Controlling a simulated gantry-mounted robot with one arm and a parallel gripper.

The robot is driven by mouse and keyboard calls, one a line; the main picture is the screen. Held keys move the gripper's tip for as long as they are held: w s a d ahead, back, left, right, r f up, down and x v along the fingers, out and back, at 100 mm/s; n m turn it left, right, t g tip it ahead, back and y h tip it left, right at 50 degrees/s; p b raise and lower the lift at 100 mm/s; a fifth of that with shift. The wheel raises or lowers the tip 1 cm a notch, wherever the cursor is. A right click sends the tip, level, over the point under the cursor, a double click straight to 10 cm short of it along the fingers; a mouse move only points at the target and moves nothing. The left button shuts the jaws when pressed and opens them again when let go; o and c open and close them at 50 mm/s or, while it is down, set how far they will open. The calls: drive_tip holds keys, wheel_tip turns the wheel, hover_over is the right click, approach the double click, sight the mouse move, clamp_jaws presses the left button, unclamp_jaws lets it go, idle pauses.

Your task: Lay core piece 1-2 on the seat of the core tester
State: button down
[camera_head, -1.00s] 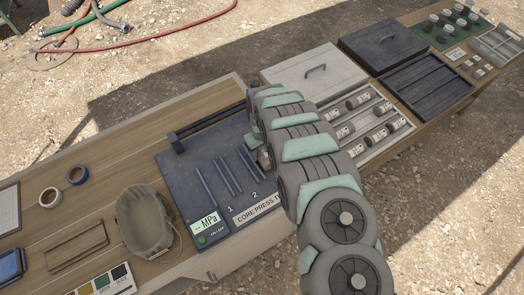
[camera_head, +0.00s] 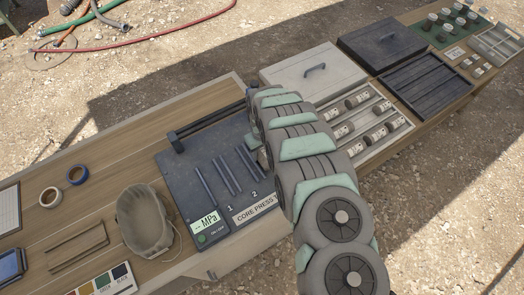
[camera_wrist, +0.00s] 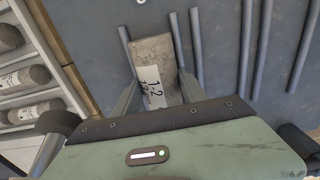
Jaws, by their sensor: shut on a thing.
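Several grey rails (camera_wrist: 247,45) run along the plate beside the piece. Whether the piece touches the plate or rails I cannot tell. In the head view the core tester (camera_head: 182,165) shows rails, marks "1" and "2" and an MPa display (camera_head: 205,222). My arm hides the gripper and piece there.
A tray of several labelled cores (camera_head: 408,128) lies right of the tester. A light lidded box (camera_head: 300,75) and dark lidded box (camera_head: 380,42) stand behind.

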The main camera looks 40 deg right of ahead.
drive_tip(key=shift+f, duration=0.15)
drive_tip(key=c, duration=0.6)
unclamp_jaws()
drive_tip(key=shift+o, duration=0.2)
wheel_tip(320, 180, up, 10)
drive_tip(key=shift+w+d+f+b, duration=0.1)
drive_tip(key=shift+w+f+b, duration=0.05)
drive_tip(key=shift+b, duration=0.15)
drive_tip(key=shift+r, duration=0.55)
